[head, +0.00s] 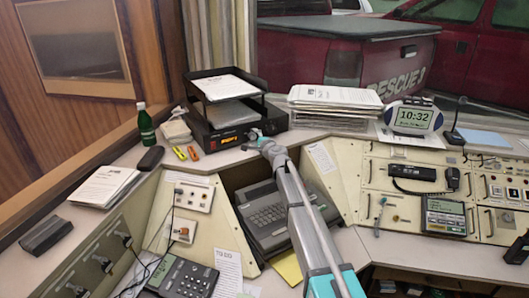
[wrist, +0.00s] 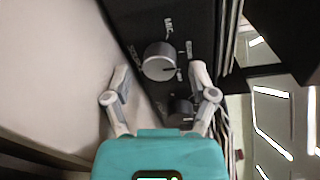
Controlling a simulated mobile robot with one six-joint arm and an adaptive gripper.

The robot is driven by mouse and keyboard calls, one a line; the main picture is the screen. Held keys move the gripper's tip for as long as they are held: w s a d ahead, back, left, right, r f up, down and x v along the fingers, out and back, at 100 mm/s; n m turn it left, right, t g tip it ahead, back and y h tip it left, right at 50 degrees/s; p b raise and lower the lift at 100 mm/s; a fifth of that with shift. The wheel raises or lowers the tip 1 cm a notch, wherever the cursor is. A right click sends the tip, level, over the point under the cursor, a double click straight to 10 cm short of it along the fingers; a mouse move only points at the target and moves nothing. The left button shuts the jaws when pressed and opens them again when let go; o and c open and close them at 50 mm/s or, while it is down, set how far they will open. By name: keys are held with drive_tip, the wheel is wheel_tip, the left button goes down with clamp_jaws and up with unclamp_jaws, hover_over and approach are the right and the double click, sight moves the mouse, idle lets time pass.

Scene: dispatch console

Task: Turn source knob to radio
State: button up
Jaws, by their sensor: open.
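The source knob (wrist: 159,60) is a round grey knob on a black panel (wrist: 198,22), with small white labels around it that are hard to read. Its pointer mark appears to face right, towards a label at its lower right. My gripper (wrist: 160,68) is open, with one finger on each side of the knob in the wrist view. I cannot tell whether the fingers touch it. In the head view, my gripper (head: 258,138) is at the front of the black radio unit (head: 222,129) with the orange display, and the knob is hidden there.
A smaller dark knob (wrist: 180,109) sits just below the source knob, near the right finger. A paper tray (head: 228,88) stands on the radio unit. A green bottle (head: 146,124) and two markers (head: 186,153) are to its left. A paper stack (head: 335,98) is right.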

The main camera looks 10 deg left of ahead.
drive_tip(key=shift+n, duration=0.4)
drive_tip(key=shift+n, duration=2.3)
drive_tip(key=shift+n+t+b, duration=0.4)
drive_tip(key=shift+n+b, duration=0.2)
drive_tip(key=shift+n, duration=2.4)
drive_tip(key=s+d+f+n+g+h+p, duration=0.1)
drive_tip(key=s+d+f+g, duration=0.3)
drive_tip(key=s+d, duration=0.5)
drive_tip(key=s+d+f+n+g+h+p, duration=0.1)
drive_tip(key=s+d+f+n+g+p, duration=0.1)
drive_tip(key=s+d, duration=0.7)
drive_tip(key=shift+s+d+f+n+g, duration=0.25)
drive_tip(key=shift+s+f+n+g, duration=0.65)
drive_tip(key=shift+s, duration=2.55)
